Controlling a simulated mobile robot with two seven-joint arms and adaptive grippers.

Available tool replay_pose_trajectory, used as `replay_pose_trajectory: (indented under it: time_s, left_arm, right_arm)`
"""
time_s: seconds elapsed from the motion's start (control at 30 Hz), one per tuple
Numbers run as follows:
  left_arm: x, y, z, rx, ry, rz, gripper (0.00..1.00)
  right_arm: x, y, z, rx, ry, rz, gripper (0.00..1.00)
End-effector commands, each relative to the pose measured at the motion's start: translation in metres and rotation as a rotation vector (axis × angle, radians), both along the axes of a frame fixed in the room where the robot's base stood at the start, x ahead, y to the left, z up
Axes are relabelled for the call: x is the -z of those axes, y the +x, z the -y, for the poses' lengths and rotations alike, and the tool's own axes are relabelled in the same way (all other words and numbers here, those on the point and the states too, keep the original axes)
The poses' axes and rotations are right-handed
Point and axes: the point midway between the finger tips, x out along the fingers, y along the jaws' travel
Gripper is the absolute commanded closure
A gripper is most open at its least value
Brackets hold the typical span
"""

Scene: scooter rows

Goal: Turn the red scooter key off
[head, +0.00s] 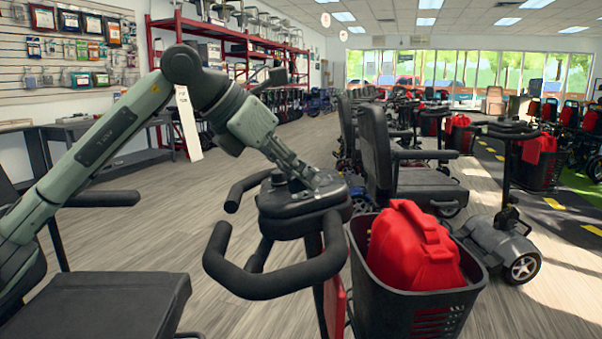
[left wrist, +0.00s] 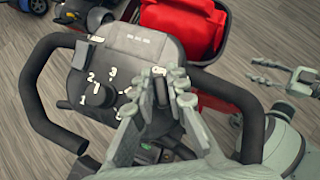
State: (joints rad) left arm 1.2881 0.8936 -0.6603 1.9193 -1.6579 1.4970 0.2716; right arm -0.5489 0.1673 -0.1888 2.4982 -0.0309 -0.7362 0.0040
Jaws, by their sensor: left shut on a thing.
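The red scooter's dark console (head: 285,212) stands in the front middle of the head view, with black loop handlebars (head: 275,280) and a red panel (head: 336,280) below. My left gripper (head: 318,182) reaches down onto the console's right part. In the left wrist view, its fingers (left wrist: 168,92) are shut on a small dark thing at the console, likely the key, mostly hidden between them. Its turn position cannot be told. A round numbered dial (left wrist: 98,95) sits left of the fingers. My right gripper (left wrist: 283,78) shows at the right of this view, fingers apart and empty.
A black basket (head: 420,315) with a red bag (head: 412,245) hangs beside the console. A black seat (head: 110,310) is at front left. More scooters (head: 510,235) stand at right. Open wooden floor (head: 190,215) lies at left.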

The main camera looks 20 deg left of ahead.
Motion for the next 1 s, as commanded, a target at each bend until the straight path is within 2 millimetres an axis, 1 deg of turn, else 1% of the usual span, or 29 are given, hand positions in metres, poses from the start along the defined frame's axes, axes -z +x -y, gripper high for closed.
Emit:
replay_pose_trajectory:
  time_s: [0.53, 0.57, 0.7, 1.0]
  left_arm:
    - [0.0003, 0.0000, -0.0008, -0.025, 0.000, -0.005, 1.00]
    - [0.0003, 0.0000, -0.0008, -0.025, 0.000, -0.005, 0.83]
    - [0.0003, 0.0001, -0.0007, -0.024, 0.000, -0.005, 0.66]
    - [-0.0007, -0.0004, -0.0009, -0.024, 0.000, -0.004, 0.66]
  right_arm:
    - [0.0026, -0.0006, 0.0010, 0.000, -0.005, -0.008, 0.60]
    - [0.0026, -0.0006, 0.0010, -0.001, -0.005, -0.008, 0.60]
    - [0.0027, -0.0007, 0.0009, -0.001, -0.005, -0.008, 0.60]
    - [0.0032, -0.0010, 0.0005, -0.004, -0.008, -0.010, 0.60]
